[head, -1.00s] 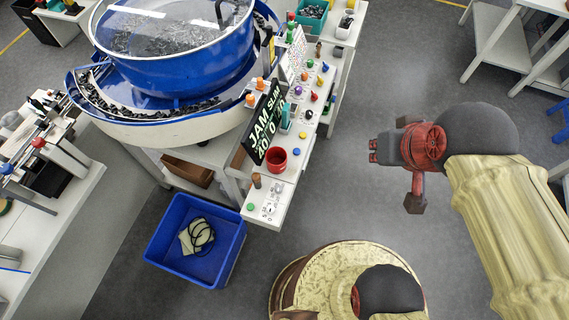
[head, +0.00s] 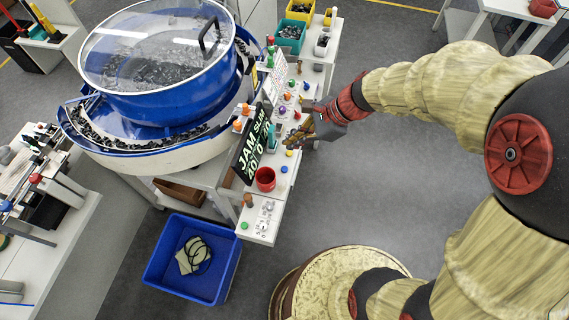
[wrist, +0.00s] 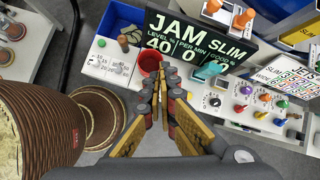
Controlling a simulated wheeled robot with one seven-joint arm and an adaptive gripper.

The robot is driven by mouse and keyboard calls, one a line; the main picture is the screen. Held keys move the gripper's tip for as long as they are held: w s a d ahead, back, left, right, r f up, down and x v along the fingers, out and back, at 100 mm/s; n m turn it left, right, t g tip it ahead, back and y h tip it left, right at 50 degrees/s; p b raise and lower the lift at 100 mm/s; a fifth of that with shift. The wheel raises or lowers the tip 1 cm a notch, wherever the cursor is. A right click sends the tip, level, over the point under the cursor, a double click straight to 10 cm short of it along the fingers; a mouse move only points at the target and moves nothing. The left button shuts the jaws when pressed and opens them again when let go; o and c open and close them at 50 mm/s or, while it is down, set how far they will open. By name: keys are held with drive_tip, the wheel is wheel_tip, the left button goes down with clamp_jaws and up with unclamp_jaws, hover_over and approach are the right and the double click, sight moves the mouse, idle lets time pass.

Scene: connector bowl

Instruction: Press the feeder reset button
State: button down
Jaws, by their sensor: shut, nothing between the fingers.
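The white control panel beside the feeder bowl (head: 165,128) carries several coloured buttons and knobs. A separate green button (head: 244,225) sits at the panel's near end and shows in the wrist view (wrist: 101,43). I cannot read which is the feeder reset. My gripper (head: 292,143) is shut and empty, over the panel's right edge near the middle. In the wrist view its fingertips (wrist: 158,75) point toward the red cup.
A red cup (head: 265,180) and a black JAM sign (head: 247,158) stand on the panel, close to my gripper. A teal object (wrist: 208,70) is beside the sign. A blue bin (head: 160,262) sits on the floor. Open floor lies right of the panel.

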drive_tip(key=w+a+f+m+y+p, duration=0.1)
drive_tip(key=w+f+m+y+p, duration=0.1)
drive_tip(key=w+f+m, duration=0.4)
wheel_tip(320, 180, down, 5)
drive_tip(key=m, duration=0.6)
drive_tip(key=shift+a+f+t, duration=0.15)
drive_tip(key=shift+a+t, duration=0.15)
drive_tip(key=shift+w, duration=0.1)
drive_tip(key=b, duration=0.6)
hover_over(286, 167)
wheel_tip(286, 167, down, 7)
drive_tip(key=shift+r, duration=0.1)
drive_tip(key=shift+f+b, duration=0.55)
drive_tip(key=shift+f, duration=0.45)
drive_tip(key=shift+f, duration=0.1)
drive_tip(key=shift+f, duration=0.25)
